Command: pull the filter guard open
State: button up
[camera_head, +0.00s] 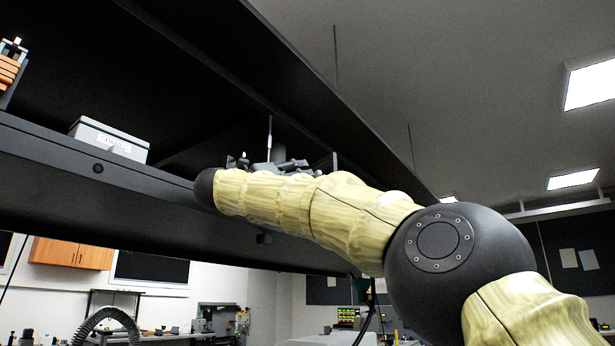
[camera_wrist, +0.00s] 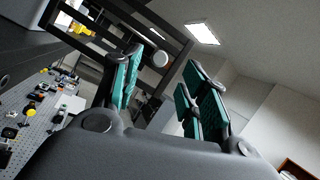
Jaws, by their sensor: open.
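In the wrist view, my gripper (camera_wrist: 165,64) is open, its two teal-padded fingers wide apart. A dark barred frame (camera_wrist: 176,22), which may be the filter guard, stands beyond the fingers. Nothing is visibly held, and I cannot tell how far the knob is from the fingertips. In the head view, my arm hides most of the gripper and the area behind it. I cannot tell from these frames whether the guard is open or shut.
A dark overhead shelf (camera_head: 60,150) crosses the head view, with a grey box (camera_head: 108,139) on it. My arm passes close in front of the shelf. In the wrist view, a perforated optics table (camera_wrist: 35,125) with several small parts lies at the left.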

jog(key=v, duration=0.6)
dwell(0.3)
jog(key=shift+f, duration=0.1)
